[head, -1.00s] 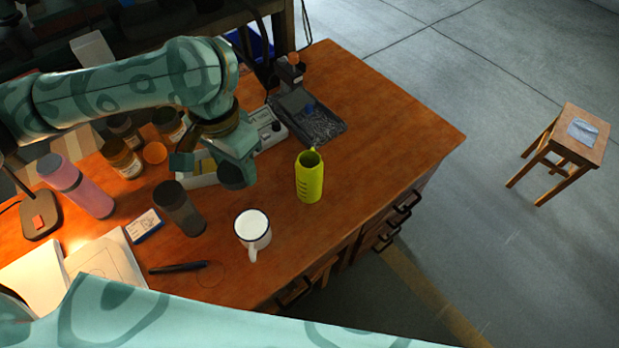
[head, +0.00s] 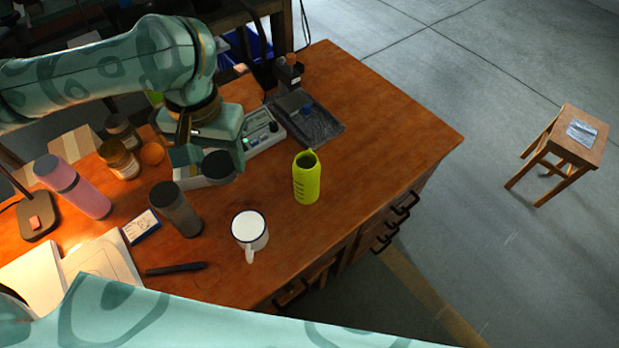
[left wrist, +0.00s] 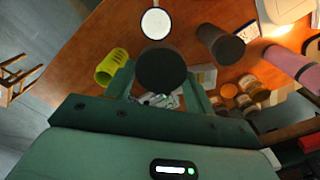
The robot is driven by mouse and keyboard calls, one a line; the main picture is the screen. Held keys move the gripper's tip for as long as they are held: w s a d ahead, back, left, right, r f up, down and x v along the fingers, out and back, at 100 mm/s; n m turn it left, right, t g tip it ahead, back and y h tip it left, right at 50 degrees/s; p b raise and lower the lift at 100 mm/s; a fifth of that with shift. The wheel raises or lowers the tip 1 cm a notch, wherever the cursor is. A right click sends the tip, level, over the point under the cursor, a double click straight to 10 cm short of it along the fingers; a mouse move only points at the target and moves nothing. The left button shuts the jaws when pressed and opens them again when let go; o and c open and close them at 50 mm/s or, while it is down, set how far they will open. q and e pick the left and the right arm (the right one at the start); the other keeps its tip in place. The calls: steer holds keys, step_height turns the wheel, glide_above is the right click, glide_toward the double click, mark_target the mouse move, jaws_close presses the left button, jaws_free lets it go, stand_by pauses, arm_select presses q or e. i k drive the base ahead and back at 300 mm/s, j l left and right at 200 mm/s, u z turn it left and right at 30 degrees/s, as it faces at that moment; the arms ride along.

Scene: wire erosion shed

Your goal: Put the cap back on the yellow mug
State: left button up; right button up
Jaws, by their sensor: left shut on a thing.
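The yellow mug (head: 306,182) is a tall yellow-green travel mug. It stands upright on the wooden desk with its top open, and also shows in the left wrist view (left wrist: 107,70). My left gripper (head: 210,166) is shut on a round dark cap (head: 219,168), held above the desk to the left of the mug and apart from it. In the left wrist view the cap (left wrist: 160,70) sits between the two fingers of the gripper (left wrist: 160,90), its flat dark face toward the camera. My right gripper is not in view.
A white enamel mug (head: 249,231) stands in front, with a dark grey tumbler (head: 178,210) left of it. A pink bottle (head: 75,187) and jars (head: 119,160) are further left. A dark tray device (head: 308,120) is behind the yellow mug. The desk right of it is clear.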

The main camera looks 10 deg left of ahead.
mark_target(307, 184)
steer(key=i+l, duration=0.15)
steer(key=l, duration=0.25)
steer(key=i+l, duration=0.2)
steer(key=l, duration=0.2)
steer(key=i+l, duration=0.15)
steer(key=l, duration=0.2)
steer(key=i+l+u, duration=0.1)
steer(key=u, duration=0.15)
steer(key=l+u, duration=0.1)
steer(key=u, duration=1.25)
